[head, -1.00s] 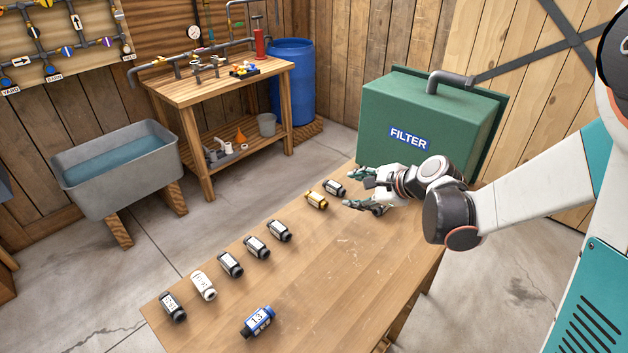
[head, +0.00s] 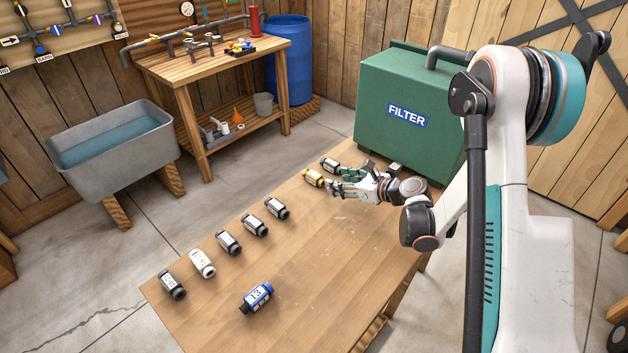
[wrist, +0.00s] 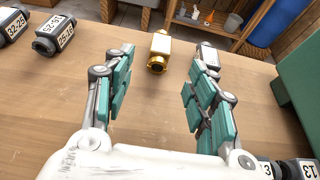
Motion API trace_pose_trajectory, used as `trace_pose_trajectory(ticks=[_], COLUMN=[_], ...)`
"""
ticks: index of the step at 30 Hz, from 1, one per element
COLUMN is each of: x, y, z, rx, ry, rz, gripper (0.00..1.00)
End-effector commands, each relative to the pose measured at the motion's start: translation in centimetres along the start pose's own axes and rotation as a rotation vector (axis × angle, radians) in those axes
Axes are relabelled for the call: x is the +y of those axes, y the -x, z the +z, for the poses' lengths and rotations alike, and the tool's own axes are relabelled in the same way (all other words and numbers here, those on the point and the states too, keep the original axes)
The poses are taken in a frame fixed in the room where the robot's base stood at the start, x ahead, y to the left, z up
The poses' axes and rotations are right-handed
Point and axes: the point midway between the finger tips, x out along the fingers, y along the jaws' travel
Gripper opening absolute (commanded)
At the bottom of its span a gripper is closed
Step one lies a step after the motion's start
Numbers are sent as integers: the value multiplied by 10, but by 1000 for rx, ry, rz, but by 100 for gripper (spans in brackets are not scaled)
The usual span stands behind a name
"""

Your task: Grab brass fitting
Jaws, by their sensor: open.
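The brass fitting (head: 313,178) is gold with a pale label and lies on the wooden table near its far edge. In the wrist view the brass fitting (wrist: 158,52) lies ahead of my gripper, between the lines of its two fingers but beyond their tips. My gripper (head: 335,180) is open and empty, low over the table just to the right of the fitting. Its teal-padded fingers (wrist: 160,68) are spread wide in the wrist view. I cannot tell in the head view whether a fingertip touches the fitting.
A dark grey fitting (head: 330,164) lies close behind the brass one. Several dark fittings (head: 228,242), a white one (head: 202,263) and a blue one (head: 257,297) lie on the wooden table (head: 330,270). A green filter box (head: 400,85) stands behind my gripper.

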Motion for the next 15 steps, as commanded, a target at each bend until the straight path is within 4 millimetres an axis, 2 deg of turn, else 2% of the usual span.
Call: trace_pose_trajectory(ticks=[1,6,15], x=[1,0,0], y=[-12,-40,-58], z=[-2,-2,0], rx=[0,0,1], ry=[1,2,2], rz=[3,1,0], gripper=[52,52,52])
